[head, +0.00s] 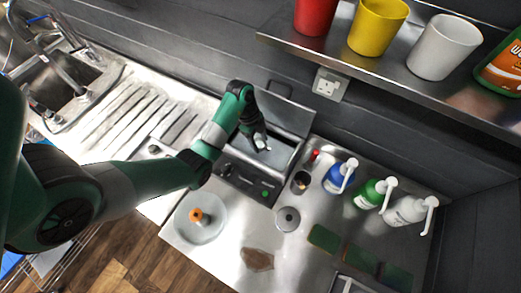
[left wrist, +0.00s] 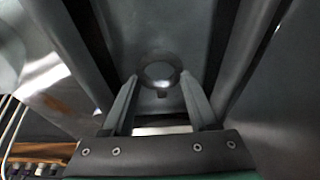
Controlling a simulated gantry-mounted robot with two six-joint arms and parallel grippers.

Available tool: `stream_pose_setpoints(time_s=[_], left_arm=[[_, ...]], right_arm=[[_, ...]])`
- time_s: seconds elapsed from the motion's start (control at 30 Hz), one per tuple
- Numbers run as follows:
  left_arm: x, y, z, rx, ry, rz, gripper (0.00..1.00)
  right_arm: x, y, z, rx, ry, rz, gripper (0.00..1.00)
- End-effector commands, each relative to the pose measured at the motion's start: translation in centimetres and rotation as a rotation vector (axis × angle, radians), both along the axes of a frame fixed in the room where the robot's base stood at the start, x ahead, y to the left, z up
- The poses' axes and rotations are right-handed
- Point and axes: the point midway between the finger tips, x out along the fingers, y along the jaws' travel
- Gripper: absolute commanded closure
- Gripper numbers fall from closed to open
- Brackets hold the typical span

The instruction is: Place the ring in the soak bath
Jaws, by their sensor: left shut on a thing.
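The soak bath (head: 281,158) is a steel tank with its lid raised at the back and a control panel with knobs and a green button on its front. My left gripper (head: 261,141) reaches down over the bath's opening. In the left wrist view, the ring (left wrist: 160,88) is a grey round band with a small tab, between the two fingertips (left wrist: 159,77). The gripper is shut on it. The bath's inner walls stand on both sides. The ring's height above the bath floor cannot be told. My right gripper is not in view.
Right of the bath stand a dark cup (head: 300,183) and blue (head: 340,177), green (head: 374,193) and white (head: 408,211) pump bottles. A pale dish (head: 205,228) with an orange item and a round grey lid (head: 287,219) lie in front. A shelf (head: 400,78) overhangs behind.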

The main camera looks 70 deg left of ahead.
Motion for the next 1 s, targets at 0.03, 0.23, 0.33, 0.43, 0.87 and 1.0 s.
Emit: stream_pose_setpoints(time_s=[0.03, 0.23, 0.33, 0.43, 0.87, 1.0], left_arm=[[0.1, 0.0, 0.1, 0.001, -0.002, 0.000, 1.00], [0.0, 0.0, -2.5, 0.000, 0.000, -0.001, 1.00], [0.0, 0.0, -3.6, 0.001, -0.001, -0.001, 1.00], [0.0, 0.0, -3.6, 0.002, -0.002, -0.001, 1.00], [0.0, 0.0, -3.9, 0.002, -0.003, -0.001, 0.10], [0.0, 0.0, -3.8, 0.002, -0.003, -0.001, 0.10]], right_arm=[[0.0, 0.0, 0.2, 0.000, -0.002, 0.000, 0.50], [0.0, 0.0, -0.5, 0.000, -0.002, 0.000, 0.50], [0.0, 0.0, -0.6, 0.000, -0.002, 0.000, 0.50], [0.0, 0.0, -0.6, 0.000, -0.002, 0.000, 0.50], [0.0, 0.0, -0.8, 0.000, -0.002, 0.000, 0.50], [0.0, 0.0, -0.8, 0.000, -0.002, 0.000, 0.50]])
